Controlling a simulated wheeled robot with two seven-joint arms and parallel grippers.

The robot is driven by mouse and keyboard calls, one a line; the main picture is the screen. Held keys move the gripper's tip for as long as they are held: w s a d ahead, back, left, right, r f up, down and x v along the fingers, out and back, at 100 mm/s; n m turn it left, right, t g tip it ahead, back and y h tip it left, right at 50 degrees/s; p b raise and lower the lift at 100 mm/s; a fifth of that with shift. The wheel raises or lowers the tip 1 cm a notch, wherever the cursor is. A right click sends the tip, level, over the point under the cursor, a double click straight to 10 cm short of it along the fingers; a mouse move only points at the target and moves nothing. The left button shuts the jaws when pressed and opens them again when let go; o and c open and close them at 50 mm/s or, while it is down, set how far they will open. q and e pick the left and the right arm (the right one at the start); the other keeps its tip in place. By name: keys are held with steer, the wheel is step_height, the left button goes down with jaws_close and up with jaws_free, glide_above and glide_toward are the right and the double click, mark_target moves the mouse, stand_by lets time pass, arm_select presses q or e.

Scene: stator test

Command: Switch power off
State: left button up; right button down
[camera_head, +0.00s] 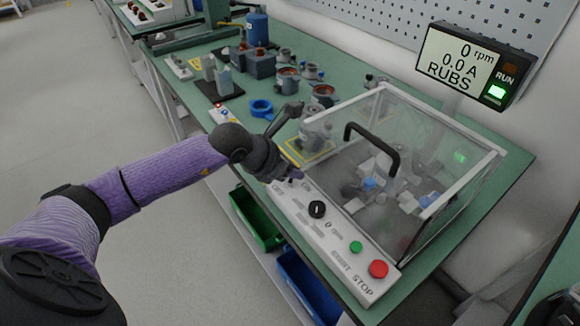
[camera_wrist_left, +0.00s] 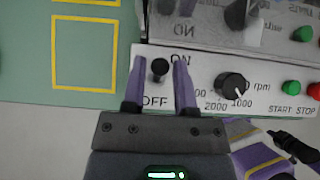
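The power switch is a small black toggle (camera_wrist_left: 159,68) on the light control panel (camera_wrist_left: 206,64), between the ON and OFF labels. In the left wrist view its cap shows nearer ON, but its exact tilt is hard to tell. My left gripper (camera_wrist_left: 158,64) is open, with one purple finger on each side of the toggle and gaps to both. In the head view my left gripper (camera_head: 287,174) is at the panel's far left end and hides the toggle.
The panel has a black speed knob (camera_head: 317,209), a green START button (camera_head: 356,247) and a red STOP button (camera_head: 378,269). A clear-lidded box (camera_head: 428,118) with a black handle (camera_head: 386,140) stands behind. The display (camera_head: 475,62) reads 0 rpm, 0.0 A, RUBS, with a green light lit.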

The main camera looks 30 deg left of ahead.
arm_select(q)
steer(key=c, duration=0.3)
arm_select(e)
steer(key=shift+w, duration=0.45)
arm_select(q)
steer(key=shift+s+a+p, duration=0.25)
steer(key=shift+s+p, duration=0.05)
steer(key=shift+s, duration=0.2)
steer(key=shift+s+a+p, duration=0.2)
steer(key=shift+s+p, duration=0.05)
steer(key=shift+s, duration=0.25)
steer(key=shift+s+a, duration=0.1)
steer(key=shift+s, duration=0.2)
arm_select(e)
steer(key=shift+s+r, duration=0.2)
steer(key=shift+r, duration=0.4)
arm_select(q)
steer(key=o, duration=0.5)
steer(key=shift+o, duration=0.2)
arm_select(e)
steer(key=shift+s, duration=0.1)
steer(key=shift+w, duration=0.35)
